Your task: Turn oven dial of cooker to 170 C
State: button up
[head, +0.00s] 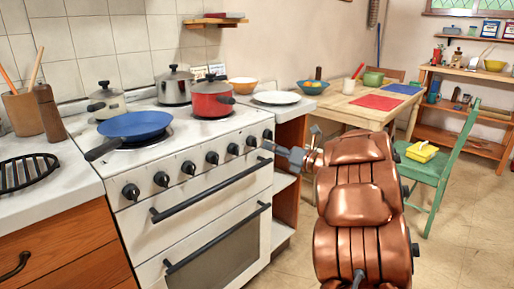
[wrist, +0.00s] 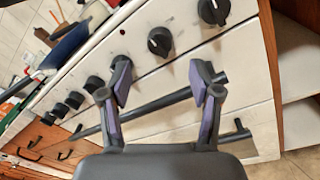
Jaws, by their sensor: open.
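The white cooker (head: 205,190) has a row of several black dials along its front panel. Its rightmost dial (head: 267,134) and second dial from the right (head: 251,140) are near my gripper (head: 274,149). I cannot tell which dial is the oven's, nor read any scale marks. In the wrist view, my gripper (wrist: 161,82) is open and empty, its fingers apart in front of the panel. The second dial from the right (wrist: 160,41) shows above the gap between the fingertips; the rightmost dial (wrist: 213,11) is above and to the right. Another dial is partly behind the left fingertip.
A dark oven door handle (head: 215,190) runs below the dials, behind my fingers in the wrist view. A blue pan (head: 136,125), a red pot (head: 211,101) and other pots stand on the hob. A green chair (head: 440,170) and a wooden table stand right. Floor shows between.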

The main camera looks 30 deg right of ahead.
aim_at(253, 142)
jog(key=x, duration=0.7)
jog(key=c, duration=1.1)
